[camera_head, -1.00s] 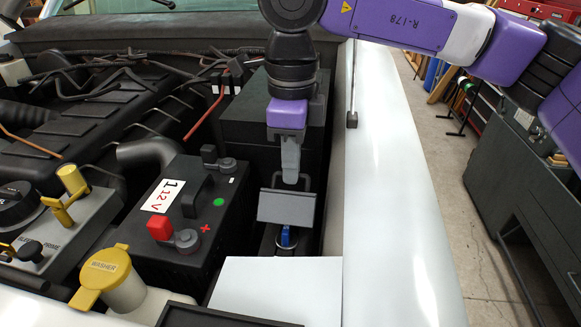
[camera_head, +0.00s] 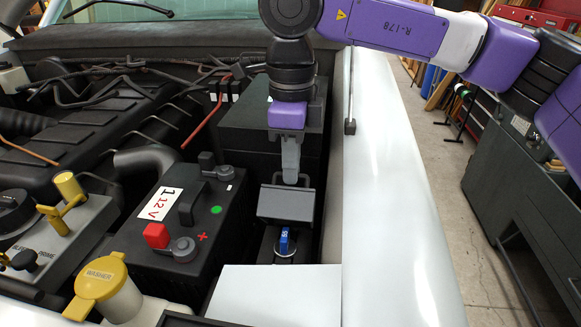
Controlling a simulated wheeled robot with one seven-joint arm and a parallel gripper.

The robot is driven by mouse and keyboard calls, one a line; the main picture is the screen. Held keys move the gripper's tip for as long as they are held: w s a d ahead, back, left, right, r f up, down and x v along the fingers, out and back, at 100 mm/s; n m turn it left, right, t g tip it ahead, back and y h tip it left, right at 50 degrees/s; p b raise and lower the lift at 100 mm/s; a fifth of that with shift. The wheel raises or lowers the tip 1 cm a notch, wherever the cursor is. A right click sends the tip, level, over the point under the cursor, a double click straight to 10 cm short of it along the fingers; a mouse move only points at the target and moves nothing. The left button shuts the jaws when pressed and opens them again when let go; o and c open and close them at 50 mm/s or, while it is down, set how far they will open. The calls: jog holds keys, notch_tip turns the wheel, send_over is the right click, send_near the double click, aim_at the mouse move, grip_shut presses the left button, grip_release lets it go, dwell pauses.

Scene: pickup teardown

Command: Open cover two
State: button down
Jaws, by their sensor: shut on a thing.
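A grey hinged cover (camera_head: 286,204) stands tilted up over a dark housing at the right side of the engine bay. Its thin bar handle shows along the top edge. My gripper (camera_head: 290,178) points down from above, its fingers shut at this handle. Part of the handle is hidden by the fingers. A small blue part (camera_head: 285,242) with a white mark stands on a round base in the space in front of the raised cover. No number can be read on the cover.
A black battery (camera_head: 222,245) with a red terminal cap (camera_head: 156,235) stands to the left. A yellow washer cap (camera_head: 98,285) is at lower left. A pale panel (camera_head: 275,295) lies in front, and the white fender (camera_head: 395,220) runs along the right. A black box (camera_head: 250,150) stands behind the gripper.

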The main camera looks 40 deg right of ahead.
jog(key=shift+w+d, duration=0.2)
jog(key=c, duration=1.4)
grip_release()
jog(key=shift+c, duration=0.2)
notch_tip(320, 180, up, 8)
jog(key=b, duration=0.1)
jog(key=shift+f, duration=0.15)
jog(key=shift+s, duration=0.1)
